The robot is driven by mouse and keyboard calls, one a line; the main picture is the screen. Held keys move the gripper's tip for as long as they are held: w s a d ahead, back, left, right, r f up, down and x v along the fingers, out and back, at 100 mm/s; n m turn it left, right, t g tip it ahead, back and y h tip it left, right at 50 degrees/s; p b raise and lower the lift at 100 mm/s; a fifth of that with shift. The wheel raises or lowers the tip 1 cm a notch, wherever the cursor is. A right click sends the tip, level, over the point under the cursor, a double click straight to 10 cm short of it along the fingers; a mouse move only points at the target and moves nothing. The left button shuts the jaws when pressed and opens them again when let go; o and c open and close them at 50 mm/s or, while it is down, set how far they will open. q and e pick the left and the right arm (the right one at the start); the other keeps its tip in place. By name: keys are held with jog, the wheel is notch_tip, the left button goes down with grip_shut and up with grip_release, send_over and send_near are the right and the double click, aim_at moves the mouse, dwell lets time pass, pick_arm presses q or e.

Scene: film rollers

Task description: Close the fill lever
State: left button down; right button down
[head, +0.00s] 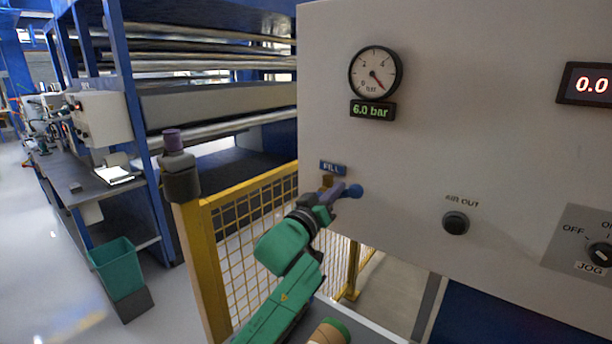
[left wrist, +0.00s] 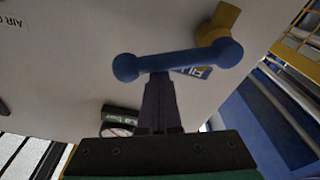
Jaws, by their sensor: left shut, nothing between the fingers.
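The fill lever is a blue bar with a round knob (head: 355,191), on a brass valve (head: 327,180) under the blue FILL label (head: 333,168). In the head view it points right from the valve, roughly level. In the left wrist view the blue lever (left wrist: 180,60) crosses the picture, with the brass valve (left wrist: 220,22) at its right end. My left gripper (head: 338,190) is shut and empty. Its fingertips (left wrist: 158,80) are right at the middle of the lever; I cannot tell whether they touch. The gripper hides part of the lever in the head view.
The pale panel carries a pressure gauge (head: 375,72), a 6.0 bar display (head: 373,110), an AIR OUT knob (head: 456,223) and a JOG switch (head: 600,254). A yellow mesh fence (head: 250,220) stands left of my arm. A green bin (head: 117,268) is farther left.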

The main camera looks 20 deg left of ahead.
aim_at(347, 190)
pick_arm(q)
jog(key=shift+s+d+f+m+h+b, duration=0.1)
jog(key=shift+d+f+m+h+b, duration=0.1)
jog(key=shift+f+m, duration=0.55)
jog(key=shift+s+d+f+m+h+b, duration=0.15)
jog(key=shift+d+f+m, duration=0.15)
jog(key=shift+m, duration=0.9)
jog(key=shift+s+d+f+m+h+b, duration=0.1)
jog(key=shift+d+f+m+h+b, duration=0.1)
jog(key=shift+f+m, duration=0.55)
pick_arm(e)
jog(key=shift+f, duration=0.65)
pick_arm(q)
jog(key=shift+r, duration=0.15)
